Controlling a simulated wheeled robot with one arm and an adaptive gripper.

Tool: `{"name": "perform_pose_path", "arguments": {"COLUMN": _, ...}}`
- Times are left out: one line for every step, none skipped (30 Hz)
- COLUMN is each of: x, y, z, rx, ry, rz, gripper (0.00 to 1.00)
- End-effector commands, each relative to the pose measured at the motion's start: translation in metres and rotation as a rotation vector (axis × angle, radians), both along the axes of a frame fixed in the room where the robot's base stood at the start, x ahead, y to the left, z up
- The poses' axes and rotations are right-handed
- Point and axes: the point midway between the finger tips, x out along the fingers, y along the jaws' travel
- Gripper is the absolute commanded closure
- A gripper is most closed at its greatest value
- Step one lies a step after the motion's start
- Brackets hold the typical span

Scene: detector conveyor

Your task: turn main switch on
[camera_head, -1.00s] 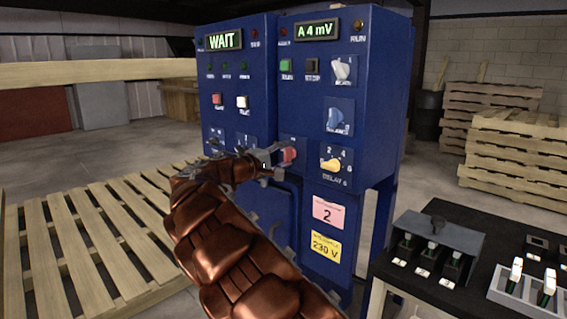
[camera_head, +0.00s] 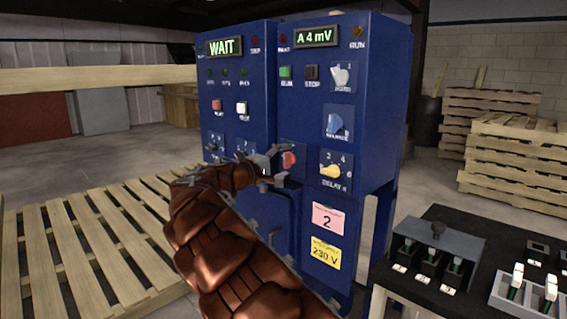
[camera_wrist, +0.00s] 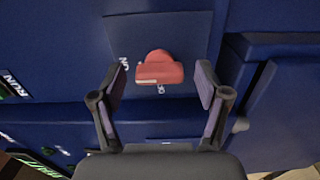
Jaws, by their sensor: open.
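The main switch is a red rotary knob (camera_head: 289,159) low on the front of the blue cabinet (camera_head: 384,110). In the wrist view the red knob (camera_wrist: 159,70) sits on a dark blue plate (camera_wrist: 190,35). An ON mark is to its left there, and another mark, partly hidden, is just below it. My gripper (camera_head: 274,165) is in front of the cabinet, just left of the knob. In the wrist view my gripper (camera_wrist: 161,82) is open, with one finger on each side of the knob and a visible gap to both. It holds nothing.
A yellow selector knob (camera_head: 331,170) is right of the red one, with a blue knob (camera_head: 335,123) above. A green button (camera_head: 285,72) is higher up. A black table (camera_head: 430,270) with switch boxes stands at right. A wooden pallet (camera_head: 90,235) is at left.

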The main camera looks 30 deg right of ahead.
Motion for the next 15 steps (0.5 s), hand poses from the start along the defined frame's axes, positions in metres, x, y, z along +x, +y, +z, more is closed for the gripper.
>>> {"name": "perform_pose_path", "arguments": {"x": 0.000, "y": 0.001, "z": 0.000, "rx": 0.000, "ry": 0.000, "rz": 0.000, "gripper": 0.25}}
{"name": "perform_pose_path", "arguments": {"x": 0.000, "y": 0.002, "z": 0.000, "rx": 0.000, "ry": 0.000, "rz": 0.001, "gripper": 0.25}}
{"name": "perform_pose_path", "arguments": {"x": 0.000, "y": 0.003, "z": 0.000, "rx": 0.000, "ry": 0.000, "rz": 0.001, "gripper": 0.25}}
{"name": "perform_pose_path", "arguments": {"x": -0.001, "y": 0.005, "z": 0.000, "rx": 0.000, "ry": 0.000, "rz": 0.001, "gripper": 0.25}}
{"name": "perform_pose_path", "arguments": {"x": -0.001, "y": 0.008, "z": 0.001, "rx": 0.000, "ry": 0.000, "rz": 0.002, "gripper": 0.25}}
{"name": "perform_pose_path", "arguments": {"x": -0.002, "y": 0.013, "z": 0.001, "rx": 0.000, "ry": -0.001, "rz": 0.002, "gripper": 0.25}}
{"name": "perform_pose_path", "arguments": {"x": -0.003, "y": 0.017, "z": 0.001, "rx": -0.001, "ry": -0.001, "rz": 0.002, "gripper": 0.25}}
{"name": "perform_pose_path", "arguments": {"x": -0.004, "y": 0.021, "z": 0.001, "rx": -0.002, "ry": -0.001, "rz": 0.002, "gripper": 0.25}}
{"name": "perform_pose_path", "arguments": {"x": -0.006, "y": 0.028, "z": 0.002, "rx": -0.003, "ry": -0.001, "rz": 0.002, "gripper": 0.25}}
{"name": "perform_pose_path", "arguments": {"x": -0.007, "y": 0.033, "z": 0.001, "rx": -0.003, "ry": -0.001, "rz": 0.002, "gripper": 0.25}}
{"name": "perform_pose_path", "arguments": {"x": -0.008, "y": 0.039, "z": 0.001, "rx": -0.003, "ry": -0.001, "rz": 0.003, "gripper": 0.25}}
{"name": "perform_pose_path", "arguments": {"x": -0.010, "y": 0.047, "z": 0.001, "rx": -0.003, "ry": -0.001, "rz": 0.003, "gripper": 0.25}}
{"name": "perform_pose_path", "arguments": {"x": -0.011, "y": 0.053, "z": 0.001, "rx": -0.002, "ry": 0.000, "rz": 0.003, "gripper": 0.25}}
{"name": "perform_pose_path", "arguments": {"x": -0.012, "y": 0.059, "z": 0.001, "rx": -0.001, "ry": -0.001, "rz": 0.004, "gripper": 0.25}}
{"name": "perform_pose_path", "arguments": {"x": -0.014, "y": 0.066, "z": 0.001, "rx": -0.001, "ry": -0.001, "rz": 0.004, "gripper": 0.25}}
